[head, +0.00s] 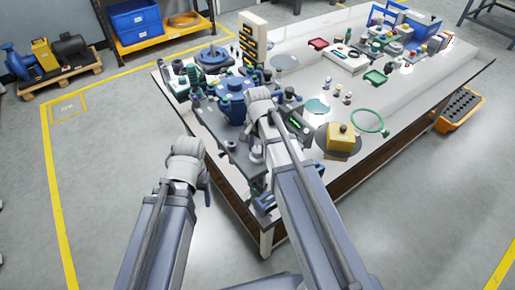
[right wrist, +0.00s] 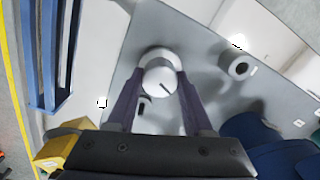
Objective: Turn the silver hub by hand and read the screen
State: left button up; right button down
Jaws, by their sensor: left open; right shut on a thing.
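The silver hub (right wrist: 160,76) is a pale round knob with a dark line on its face, in the middle of the right wrist view. My right gripper (right wrist: 158,88) is shut on it, one dark finger on each side. In the head view my right wrist hides the hub. A small dark unit with a green-lit screen (head: 299,122) stands just right of my right wrist; its reading is too small to make out. My left gripper (head: 206,184) is open and empty beside the table's left edge, its fingers barely visible.
A blue housing (head: 232,100) stands left of my right wrist on the crowded table. A yellow block (head: 341,138) and a green ring (head: 367,121) lie to the right. A second short grey cylinder (right wrist: 238,66) stands near the hub.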

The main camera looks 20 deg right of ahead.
aim_at(257, 149)
dwell(0.5)
jog(key=shift+c, duration=1.4)
grip_release()
jog(key=shift+r, duration=0.15)
notch_tip(257, 149, up, 8)
jog(key=p, duration=0.8)
jog(key=shift+f, duration=0.2)
jog(key=shift+f, duration=0.1)
